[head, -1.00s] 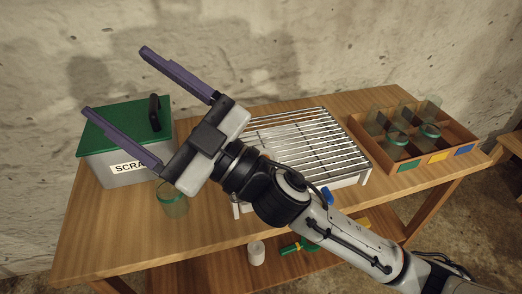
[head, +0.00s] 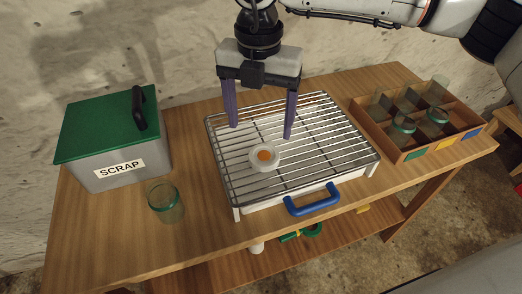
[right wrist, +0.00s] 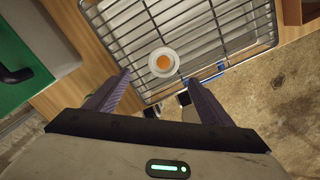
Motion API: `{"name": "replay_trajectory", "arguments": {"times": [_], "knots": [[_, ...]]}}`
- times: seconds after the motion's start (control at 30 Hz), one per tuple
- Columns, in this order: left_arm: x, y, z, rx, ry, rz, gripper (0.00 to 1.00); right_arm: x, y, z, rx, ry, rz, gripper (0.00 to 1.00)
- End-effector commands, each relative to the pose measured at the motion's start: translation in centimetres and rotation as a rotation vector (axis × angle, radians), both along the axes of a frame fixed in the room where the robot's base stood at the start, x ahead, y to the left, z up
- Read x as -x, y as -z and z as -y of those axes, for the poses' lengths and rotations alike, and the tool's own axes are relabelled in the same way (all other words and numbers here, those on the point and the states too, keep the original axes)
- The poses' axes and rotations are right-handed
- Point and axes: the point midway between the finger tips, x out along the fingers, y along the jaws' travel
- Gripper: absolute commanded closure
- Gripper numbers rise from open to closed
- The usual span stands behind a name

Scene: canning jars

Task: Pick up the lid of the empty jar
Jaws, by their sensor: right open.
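A round whitish lid (head: 265,157) with an orange centre lies on the wire rack (head: 330,150). It also shows in the right wrist view (right wrist: 164,62), beyond the gap between my fingers. My right gripper (head: 261,131) points down over the rack, open and empty. Its fingertips appear just behind and above the lid, not touching it. A clear greenish glass jar (head: 166,203) stands upright and open on the table, left of the rack, and looks empty. My left gripper is not in view.
A grey SCRAP bin (head: 120,170) with a green lid stands at the left. The rack sits on a white tray with a blue handle (head: 312,200). A wooden divided crate (head: 405,152) with glass jars is at the right. The table's front left is clear.

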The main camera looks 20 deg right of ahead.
Motion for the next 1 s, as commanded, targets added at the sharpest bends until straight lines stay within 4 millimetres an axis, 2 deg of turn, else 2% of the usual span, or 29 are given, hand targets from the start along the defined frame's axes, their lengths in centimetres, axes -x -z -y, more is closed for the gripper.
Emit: {"name": "replay_trajectory", "arguments": {"times": [0.1, 0.37, 0.63, 0.77, 0.97, 1.0], "knots": [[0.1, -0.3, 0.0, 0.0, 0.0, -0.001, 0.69, 0.2, 2.0, 0.0, 0.001, -0.002, -0.006, 0.25], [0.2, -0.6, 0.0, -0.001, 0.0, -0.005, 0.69, 0.1, 4.2, 0.1, -0.003, -0.005, -0.004, 0.25], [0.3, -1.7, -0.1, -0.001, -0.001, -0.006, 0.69, 0.1, 8.0, 0.9, -0.003, -0.006, -0.005, 0.25], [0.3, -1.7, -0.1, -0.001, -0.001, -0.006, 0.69, 0.0, 8.9, 0.9, -0.004, -0.006, -0.003, 0.25], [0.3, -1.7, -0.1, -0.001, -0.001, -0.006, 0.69, 0.0, 9.0, 0.9, -0.005, -0.006, -0.002, 0.25], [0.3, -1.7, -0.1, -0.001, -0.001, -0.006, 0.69, 0.0, 9.0, 0.9, -0.005, -0.006, -0.002, 0.3]]}}
